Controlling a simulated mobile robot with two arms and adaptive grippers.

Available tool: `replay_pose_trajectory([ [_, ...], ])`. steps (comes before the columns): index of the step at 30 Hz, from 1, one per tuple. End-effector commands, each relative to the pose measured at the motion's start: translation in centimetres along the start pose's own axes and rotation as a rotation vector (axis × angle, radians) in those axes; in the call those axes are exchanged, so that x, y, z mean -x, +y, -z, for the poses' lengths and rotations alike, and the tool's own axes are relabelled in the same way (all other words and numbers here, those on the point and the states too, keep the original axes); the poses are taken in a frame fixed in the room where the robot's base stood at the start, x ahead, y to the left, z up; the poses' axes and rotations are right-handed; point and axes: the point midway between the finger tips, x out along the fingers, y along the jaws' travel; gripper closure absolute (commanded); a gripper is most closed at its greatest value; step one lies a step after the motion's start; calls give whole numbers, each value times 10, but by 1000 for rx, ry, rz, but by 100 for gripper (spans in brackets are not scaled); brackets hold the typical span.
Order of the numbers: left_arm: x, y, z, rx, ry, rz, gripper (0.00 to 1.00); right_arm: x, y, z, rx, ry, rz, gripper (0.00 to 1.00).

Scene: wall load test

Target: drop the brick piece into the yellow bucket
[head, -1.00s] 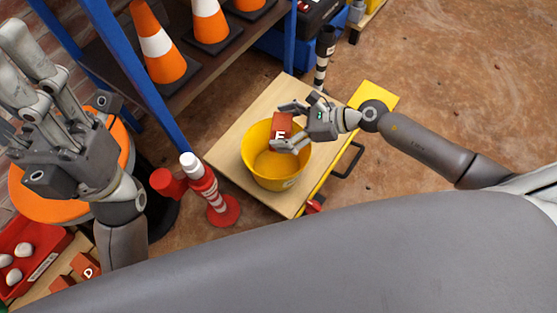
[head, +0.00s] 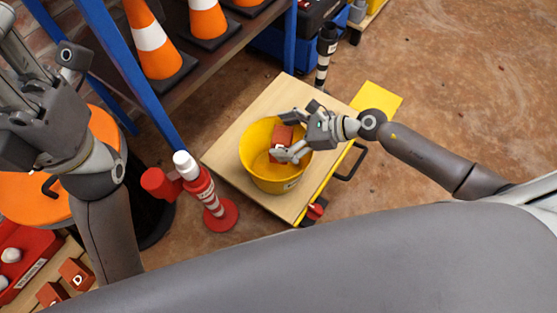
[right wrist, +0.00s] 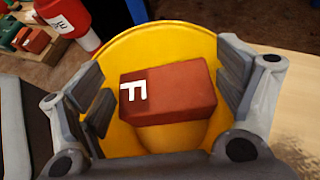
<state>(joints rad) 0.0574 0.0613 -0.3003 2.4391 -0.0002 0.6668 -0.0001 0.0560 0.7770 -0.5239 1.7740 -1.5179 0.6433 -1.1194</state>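The yellow bucket (head: 249,165) stands upright on a light wooden board. The brick piece (head: 282,134) is red-brown with a white letter F. It is inside the bucket's opening, and it also shows in the right wrist view (right wrist: 175,92). My right gripper (head: 288,134) reaches into the bucket from the right, with its fingers (right wrist: 168,85) on either side of the brick. Narrow gaps show beside the brick, so the fingers look open. Whether the brick rests on the bottom is hidden. My left gripper (head: 40,55) is open and empty at upper left, partly cut off.
The wooden board (head: 228,150) has a black handle (head: 350,163) on its right. A red-and-white post (head: 210,195) stands to its left. A blue-framed shelf with traffic cones (head: 150,45) is behind. More bricks (head: 76,273) lie at lower left.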

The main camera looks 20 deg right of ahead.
Motion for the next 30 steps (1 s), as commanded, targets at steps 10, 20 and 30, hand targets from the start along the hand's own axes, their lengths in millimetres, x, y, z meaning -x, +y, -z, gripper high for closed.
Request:
replay_pose_trajectory([
  [10,0,0,0,1,0,0,64,0,0,1,-1,2,-1,0],
  [20,0,0,0,0,-1,1,64,27,0,3,0,7,-1,0],
  [30,0,0,0,0,0,1,64,95,1,2,-2,6,-2,0],
])
